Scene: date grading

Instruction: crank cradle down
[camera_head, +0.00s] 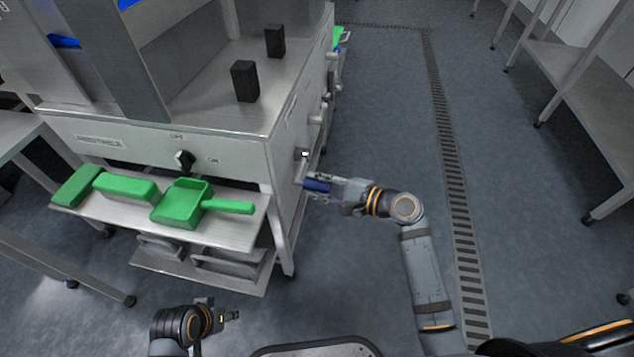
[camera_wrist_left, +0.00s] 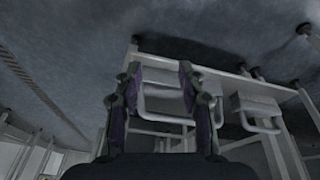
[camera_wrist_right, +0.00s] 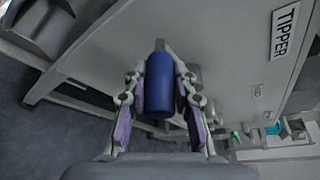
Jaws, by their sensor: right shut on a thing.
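The crank's blue handle (camera_head: 318,185) sticks out from the right side of the steel machine (camera_head: 190,140). My right gripper (camera_head: 322,186) is shut on this handle. In the right wrist view the blue handle (camera_wrist_right: 159,85) stands between the two fingers of my right gripper (camera_wrist_right: 160,95), beside a panel labelled TIPPER (camera_wrist_right: 286,30). The crank arm behind the handle is mostly hidden. My left gripper (camera_head: 232,316) is low in front of the machine, away from it. In the left wrist view the fingers of my left gripper (camera_wrist_left: 160,75) are apart with nothing held between them. I cannot make out the cradle.
A green dustpan (camera_head: 183,204) and green brush pieces (camera_head: 125,186) lie on the front shelf (camera_head: 240,232). A black knob (camera_head: 184,160) is on the front panel. Two black blocks (camera_head: 245,82) stand on top. The floor right of my right arm is clear up to a steel table (camera_head: 590,85).

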